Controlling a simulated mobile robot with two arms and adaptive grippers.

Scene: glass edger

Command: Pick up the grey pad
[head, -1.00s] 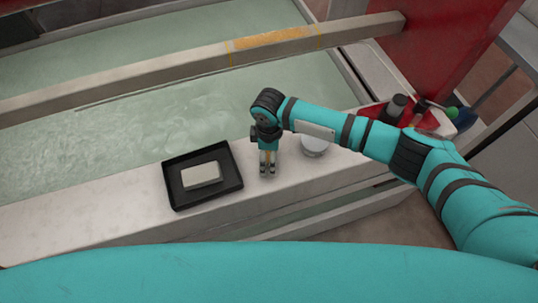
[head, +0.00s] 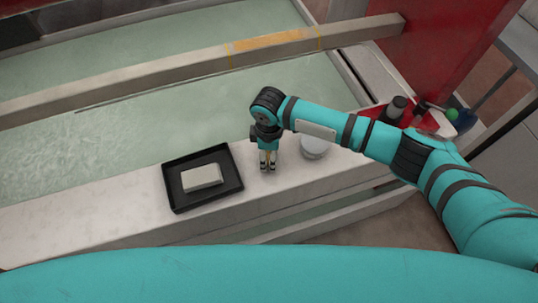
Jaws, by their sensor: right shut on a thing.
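A pale grey block-shaped pad (head: 202,178) lies flat in a shallow black tray (head: 225,192) on the white ledge. My right gripper (head: 268,168) points down over the ledge, just right of the tray and apart from it. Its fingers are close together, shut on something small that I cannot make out. The pad in the tray is not touched by the gripper. My left gripper is not in view.
A round white-grey container (head: 314,147) stands on the ledge right of the gripper. Behind the ledge is a water-filled basin (head: 130,135) crossed by a long beam (head: 180,68). A red tray (head: 435,122) with bottles sits at the right. The ledge's front left is clear.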

